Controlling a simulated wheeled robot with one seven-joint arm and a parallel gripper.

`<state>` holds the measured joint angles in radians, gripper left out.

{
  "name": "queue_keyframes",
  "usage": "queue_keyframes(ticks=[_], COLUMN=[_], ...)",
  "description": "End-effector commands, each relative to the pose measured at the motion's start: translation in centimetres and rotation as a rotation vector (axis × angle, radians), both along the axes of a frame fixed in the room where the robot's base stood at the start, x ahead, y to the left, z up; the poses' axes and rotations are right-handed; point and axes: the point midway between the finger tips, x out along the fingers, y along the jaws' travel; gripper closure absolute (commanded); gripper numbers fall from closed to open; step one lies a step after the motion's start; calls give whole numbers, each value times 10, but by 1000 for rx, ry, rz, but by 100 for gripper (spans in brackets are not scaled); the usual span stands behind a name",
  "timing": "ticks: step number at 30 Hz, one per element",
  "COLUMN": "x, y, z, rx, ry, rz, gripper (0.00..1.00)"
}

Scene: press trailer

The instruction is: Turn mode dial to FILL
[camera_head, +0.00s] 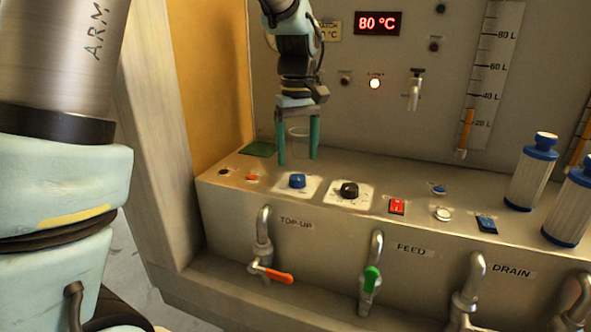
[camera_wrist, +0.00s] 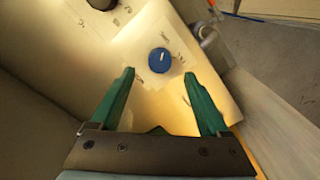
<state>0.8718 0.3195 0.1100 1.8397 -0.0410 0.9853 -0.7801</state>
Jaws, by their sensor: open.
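Two round dials on white labelled plates sit on the ledge: a blue dial (camera_head: 297,181) at left and a black dial (camera_head: 349,190) to its right. The plate lettering is too small to read, so I cannot tell which is the mode dial or what it is set to. My gripper (camera_head: 298,160) points down above and just behind the blue dial, its green fingers apart and empty. In the wrist view, the blue dial (camera_wrist: 160,61) with a pale pointer mark lies just beyond the gap between the fingertips (camera_wrist: 159,75). The black dial (camera_wrist: 102,3) is cut off at the top edge.
A red switch (camera_head: 397,206), a blue switch (camera_head: 487,224) and small buttons lie right of the dials. Blue-capped cylinders (camera_head: 531,172) stand farther right. Taps, including an orange-handled one (camera_head: 272,273), line the front.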

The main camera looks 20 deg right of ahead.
Motion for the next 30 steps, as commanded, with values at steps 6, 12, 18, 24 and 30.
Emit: queue_keyframes(ticks=[6,12,18,24,30], x=[0,0,0,0,0], y=[1,0,0,0,0], z=[-35,-51,-53,-52,-52], rx=[2,-1,-1,-1,-1], ry=[2,0,0,0,0], rz=[0,1,0,0,0], gripper=[21,21,21,32,55])
